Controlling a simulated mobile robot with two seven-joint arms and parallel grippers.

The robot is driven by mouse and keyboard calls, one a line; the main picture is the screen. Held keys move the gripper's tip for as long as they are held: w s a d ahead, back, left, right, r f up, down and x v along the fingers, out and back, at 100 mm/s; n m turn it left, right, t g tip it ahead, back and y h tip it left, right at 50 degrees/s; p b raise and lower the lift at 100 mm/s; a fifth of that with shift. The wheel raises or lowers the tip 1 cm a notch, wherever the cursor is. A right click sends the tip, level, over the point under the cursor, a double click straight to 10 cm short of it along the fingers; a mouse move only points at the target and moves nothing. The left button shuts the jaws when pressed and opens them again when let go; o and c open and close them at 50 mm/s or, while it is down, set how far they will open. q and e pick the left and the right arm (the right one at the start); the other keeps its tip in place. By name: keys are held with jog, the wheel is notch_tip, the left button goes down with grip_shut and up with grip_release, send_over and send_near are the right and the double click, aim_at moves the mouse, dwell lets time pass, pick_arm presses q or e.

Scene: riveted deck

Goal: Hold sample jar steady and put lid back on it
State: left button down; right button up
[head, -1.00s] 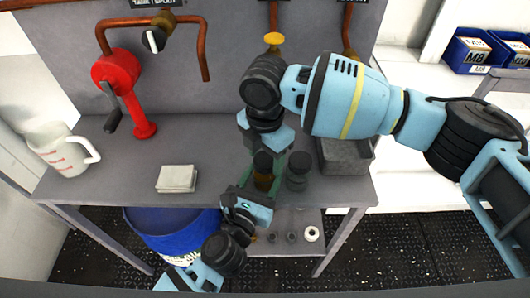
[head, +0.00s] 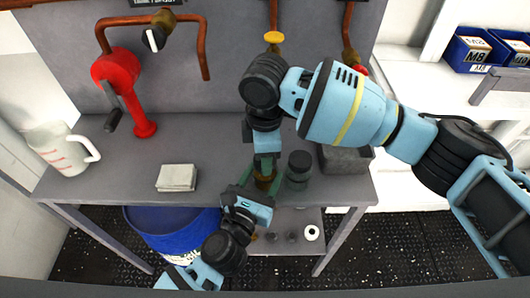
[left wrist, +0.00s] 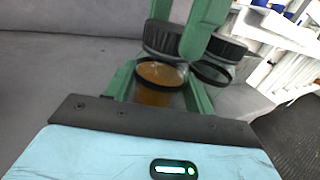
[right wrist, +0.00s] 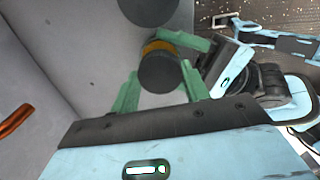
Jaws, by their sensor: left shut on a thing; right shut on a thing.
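The sample jar (left wrist: 155,92) is clear with amber contents and stands upright between the green fingers of my left gripper (left wrist: 160,92), which is shut on it. A dark round lid (right wrist: 158,73) sits between the green fingers of my right gripper (right wrist: 158,90), which is shut on it. In the left wrist view the lid (left wrist: 166,38) is right over the jar's top; I cannot tell whether it is seated. In the head view my right gripper (head: 263,172) comes from above and largely hides the lid. The amber jar (head: 264,184) shows just below it.
A second dark-lidded jar (head: 298,168) stands close to the right of the sample jar. A grey bin (head: 345,158) is further right. Folded cloth (head: 176,178), a white jug (head: 65,150) and a red crank device (head: 125,90) stand left. The bench's front edge is close.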

jog(key=m, duration=0.3)
jog(key=shift+m, duration=0.4)
jog(key=o, duration=1.2)
jog(key=shift+c, duration=0.2)
notch_tip(320, 180, up, 12)
pick_arm(q)
jog(key=shift+c, duration=2.3)
grip_release()
